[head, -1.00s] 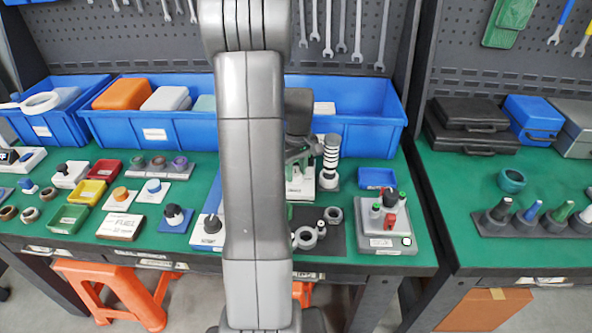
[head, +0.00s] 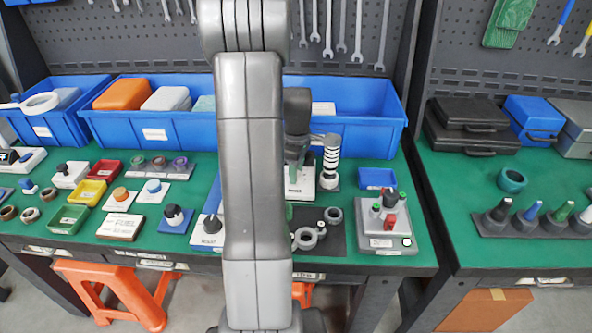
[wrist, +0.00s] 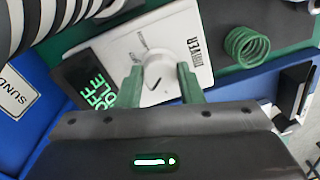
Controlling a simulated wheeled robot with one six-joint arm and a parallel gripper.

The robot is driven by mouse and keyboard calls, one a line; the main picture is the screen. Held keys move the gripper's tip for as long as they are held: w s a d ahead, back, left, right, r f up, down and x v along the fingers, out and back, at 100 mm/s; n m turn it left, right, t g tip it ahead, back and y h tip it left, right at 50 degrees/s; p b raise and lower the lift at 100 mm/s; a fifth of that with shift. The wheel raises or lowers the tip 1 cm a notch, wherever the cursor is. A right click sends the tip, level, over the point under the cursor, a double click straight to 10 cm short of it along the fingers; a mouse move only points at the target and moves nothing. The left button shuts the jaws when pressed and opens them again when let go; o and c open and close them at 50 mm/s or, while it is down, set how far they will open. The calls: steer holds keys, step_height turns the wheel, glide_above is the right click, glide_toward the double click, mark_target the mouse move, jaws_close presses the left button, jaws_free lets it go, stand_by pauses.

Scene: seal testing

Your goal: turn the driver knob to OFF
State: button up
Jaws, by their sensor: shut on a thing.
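The driver is a white box (wrist: 122,42) with a dark display (wrist: 92,75) showing green letters that read OFF, above a second, partly covered word. Its round pale knob (wrist: 160,68) has a small dark pointer mark. My gripper (wrist: 161,82) is shut on the knob, one green finger on each side of it in the wrist view. In the head view the driver (head: 301,190) stands at the middle of the green bench, partly hidden by my arm; the fingertips and knob are hard to make out there.
A black-and-white ringed column (head: 331,158) stands close to the right of the driver. A blue bin (head: 360,112) is right behind. A green coil spring (wrist: 247,46) lies nearby. A grey fixture (head: 388,240) stands at front right.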

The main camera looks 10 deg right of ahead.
steer(key=shift+r, duration=0.1)
steer(key=o, duration=1)
steer(key=shift+c, duration=0.2)
step_height(320, 180, up, 14)
steer(key=shift+w+d, duration=0.2)
steer(key=shift+w, duration=0.05)
